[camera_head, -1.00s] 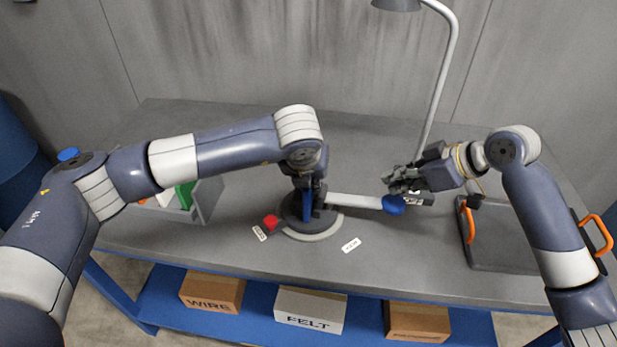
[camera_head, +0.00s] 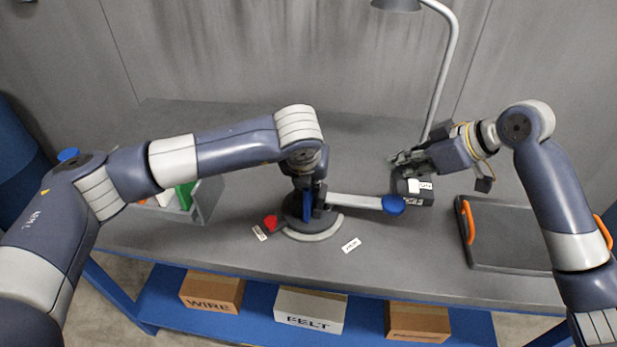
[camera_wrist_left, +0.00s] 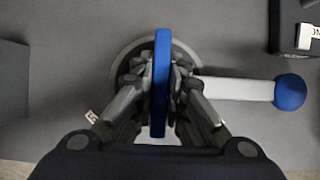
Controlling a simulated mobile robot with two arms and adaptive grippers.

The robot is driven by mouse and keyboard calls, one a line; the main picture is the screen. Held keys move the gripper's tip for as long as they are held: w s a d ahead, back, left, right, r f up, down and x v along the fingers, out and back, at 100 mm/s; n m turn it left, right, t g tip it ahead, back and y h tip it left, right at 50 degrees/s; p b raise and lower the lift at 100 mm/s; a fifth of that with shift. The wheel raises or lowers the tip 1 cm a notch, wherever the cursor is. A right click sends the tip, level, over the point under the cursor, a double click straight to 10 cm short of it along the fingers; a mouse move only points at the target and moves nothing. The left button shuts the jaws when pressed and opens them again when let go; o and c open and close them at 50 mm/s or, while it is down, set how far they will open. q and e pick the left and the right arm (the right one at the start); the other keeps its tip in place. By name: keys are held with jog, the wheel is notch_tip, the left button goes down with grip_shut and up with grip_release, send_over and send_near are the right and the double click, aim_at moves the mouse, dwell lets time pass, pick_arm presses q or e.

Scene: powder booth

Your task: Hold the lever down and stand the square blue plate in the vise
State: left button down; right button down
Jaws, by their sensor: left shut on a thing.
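The vise (camera_head: 322,226) stands on the bench with a round base. Its white lever (camera_head: 354,201) with a blue knob (camera_head: 393,205) reaches to the right. The square blue plate (camera_head: 307,206) is upright at the vise, seen edge-on, and it also shows in the left wrist view (camera_wrist_left: 161,80). My left gripper (camera_wrist_left: 160,75) is shut on the plate, over the vise. Whether the plate touches the jaws is hidden. My right gripper (camera_head: 398,160) is behind and above the lever knob, apart from it; its fingers are too small to read.
A black box with white labels (camera_head: 412,190) stands just behind the knob. A dark tray with orange handles (camera_head: 500,238) lies at the right. A grey bin (camera_head: 207,200) is at the left. A red knob (camera_head: 270,221) is left of the vise. A lamp (camera_head: 442,70) rises behind.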

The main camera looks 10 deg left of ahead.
pick_arm(q)
jog(key=shift+d, duration=0.2)
jog(key=c, duration=1.5)
grip_release()
jog(key=shift+c, duration=0.2)
jog(key=shift+d, duration=0.1)
jog(key=shift+s, duration=0.1)
